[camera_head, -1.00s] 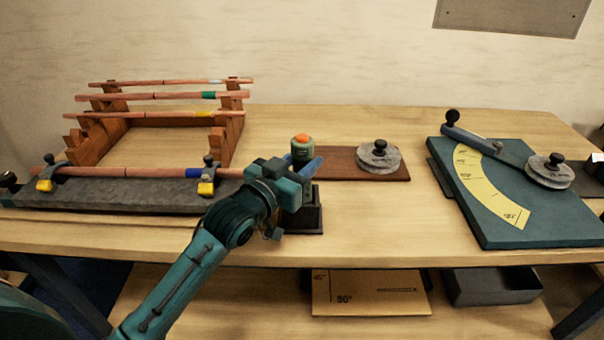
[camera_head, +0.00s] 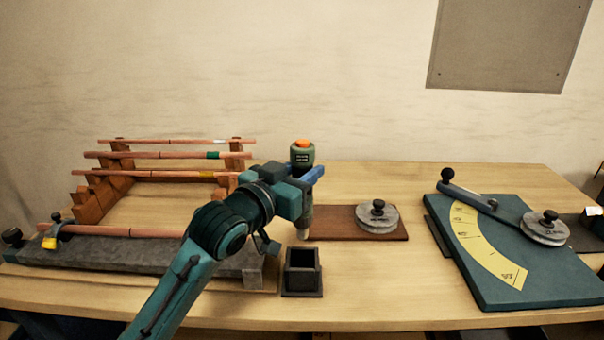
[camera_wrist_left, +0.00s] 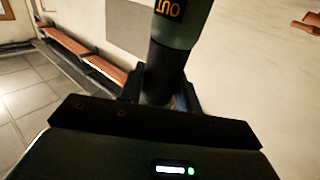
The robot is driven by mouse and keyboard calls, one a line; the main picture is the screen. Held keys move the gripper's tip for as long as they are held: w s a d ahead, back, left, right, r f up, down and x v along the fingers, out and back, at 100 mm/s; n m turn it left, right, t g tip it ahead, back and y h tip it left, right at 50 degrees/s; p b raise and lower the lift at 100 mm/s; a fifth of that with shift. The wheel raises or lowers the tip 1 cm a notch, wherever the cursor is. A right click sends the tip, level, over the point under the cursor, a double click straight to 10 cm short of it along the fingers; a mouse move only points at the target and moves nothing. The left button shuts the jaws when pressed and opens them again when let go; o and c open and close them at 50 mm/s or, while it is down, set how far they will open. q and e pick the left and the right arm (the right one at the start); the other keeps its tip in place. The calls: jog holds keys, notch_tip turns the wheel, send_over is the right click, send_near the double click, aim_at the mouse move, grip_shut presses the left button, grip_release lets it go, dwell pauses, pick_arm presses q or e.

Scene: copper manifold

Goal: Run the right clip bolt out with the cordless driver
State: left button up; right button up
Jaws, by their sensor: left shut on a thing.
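The cordless driver (camera_head: 302,154) is a green upright tool with an orange top. My left gripper (camera_head: 312,178) is shut on it and holds it just above and behind its dark square holder (camera_head: 302,272), which looks empty. In the left wrist view the driver (camera_wrist_left: 172,50) stands between the fingers, with an orange "OUT" label on it. The copper pipe (camera_head: 125,231) lies along the grey block (camera_head: 110,254) at the left. The left clip (camera_head: 54,234) shows, with a yellow tag. The right clip and its bolt are hidden behind my left arm. My right gripper is not in view.
A wooden rack (camera_head: 92,206) with several copper pipes stands behind the block. A brown board (camera_head: 340,226) with a grey disc (camera_head: 377,218) lies right of the holder. A teal bending board (camera_head: 510,265) is farther right. The front middle of the table is clear.

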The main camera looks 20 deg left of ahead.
aim_at(302, 141)
pick_arm(q)
jog(key=shift+r+p, duration=1.8)
jog(key=shift+r, duration=1.35)
